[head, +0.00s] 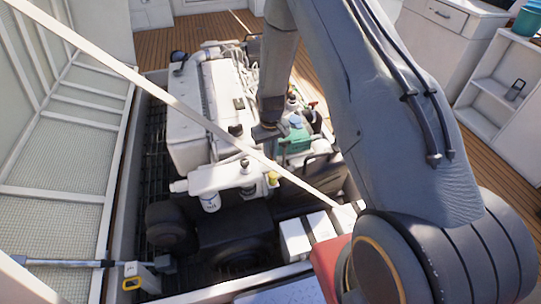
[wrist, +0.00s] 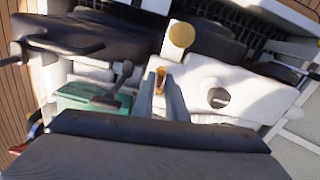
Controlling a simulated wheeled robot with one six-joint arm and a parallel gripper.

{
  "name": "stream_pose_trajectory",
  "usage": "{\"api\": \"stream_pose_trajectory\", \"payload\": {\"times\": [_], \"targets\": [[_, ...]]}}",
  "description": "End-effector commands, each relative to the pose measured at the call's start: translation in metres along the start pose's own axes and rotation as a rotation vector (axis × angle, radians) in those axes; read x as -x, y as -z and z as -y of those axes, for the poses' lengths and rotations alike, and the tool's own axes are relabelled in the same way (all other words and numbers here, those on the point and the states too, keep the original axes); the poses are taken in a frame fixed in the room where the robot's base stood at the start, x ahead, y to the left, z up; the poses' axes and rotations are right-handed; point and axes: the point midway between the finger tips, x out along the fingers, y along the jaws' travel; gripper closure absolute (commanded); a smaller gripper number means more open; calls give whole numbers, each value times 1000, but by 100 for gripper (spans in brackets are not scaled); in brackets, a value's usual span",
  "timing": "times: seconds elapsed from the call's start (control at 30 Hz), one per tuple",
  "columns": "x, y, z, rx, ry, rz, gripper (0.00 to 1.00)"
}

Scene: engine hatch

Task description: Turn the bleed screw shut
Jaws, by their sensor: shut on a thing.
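My gripper (wrist: 160,88) reaches down onto the white engine housing (wrist: 205,82) in the wrist view. Its two narrow grey fingers are close together, shut on a small brass-orange piece, which looks like the bleed screw (wrist: 160,73). Only the top of the screw shows between the fingertips, so I cannot tell how far in it is turned. I cannot make out the screw there.
A yellow round cap (wrist: 181,34) stands just beyond the fingertips. A green box (head: 295,140) is close beside my gripper, with a black lever (wrist: 112,90) near it in the wrist view. A white strut (head: 160,92) crosses in front of the engine in the head view.

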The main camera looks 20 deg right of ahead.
Motion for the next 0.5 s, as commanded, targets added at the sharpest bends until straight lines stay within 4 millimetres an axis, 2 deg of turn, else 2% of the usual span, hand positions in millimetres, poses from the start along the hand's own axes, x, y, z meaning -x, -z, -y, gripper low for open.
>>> {"api": "stream_pose_trajectory", "payload": {"times": [0.2,0.5], "targets": [[0,0,0,-98,0,0,100],[1,0,0,-150,0,0,100]]}}
